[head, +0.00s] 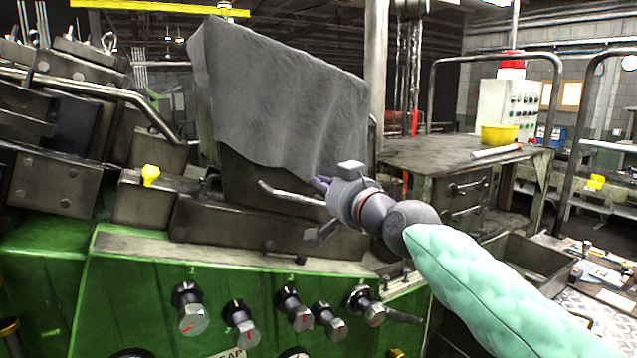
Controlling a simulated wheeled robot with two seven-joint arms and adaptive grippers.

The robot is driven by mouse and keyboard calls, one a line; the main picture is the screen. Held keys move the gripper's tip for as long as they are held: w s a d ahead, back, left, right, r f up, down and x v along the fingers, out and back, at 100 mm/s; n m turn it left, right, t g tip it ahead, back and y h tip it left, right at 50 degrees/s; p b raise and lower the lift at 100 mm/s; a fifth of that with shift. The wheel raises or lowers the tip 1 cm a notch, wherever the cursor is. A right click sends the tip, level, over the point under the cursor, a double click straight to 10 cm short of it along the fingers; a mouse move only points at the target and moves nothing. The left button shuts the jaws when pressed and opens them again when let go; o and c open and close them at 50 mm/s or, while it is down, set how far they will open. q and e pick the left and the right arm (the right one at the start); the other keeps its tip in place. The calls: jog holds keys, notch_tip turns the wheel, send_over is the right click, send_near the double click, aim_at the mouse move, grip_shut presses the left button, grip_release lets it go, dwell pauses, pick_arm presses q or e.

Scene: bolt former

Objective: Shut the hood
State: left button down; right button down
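A dark metal cover, which looks like the hood, stands on the green bolt former under a draped grey cloth (285,95). The cloth hides most of it, and I cannot tell how far open it is. A bent metal bar handle (285,191) sticks out low on its front. My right gripper (318,209) comes in from the lower right and is at the right end of this handle. Its fingers look spread apart, one above and one below the bar. I cannot tell whether they touch it. My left gripper is out of view.
Several knobs (300,311) line the green front panel (140,300) below. A yellow knob (150,175) sits to the left. A metal workbench (430,158) with a yellow bowl (498,134) and railings (432,95) stand to the right.

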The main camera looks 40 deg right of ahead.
jog(key=s+a+f, duration=0.2)
jog(key=s+f, duration=0.1)
jog(key=s, duration=0.3)
jog(key=shift+s+a, duration=0.15)
jog(key=shift+a, duration=0.2)
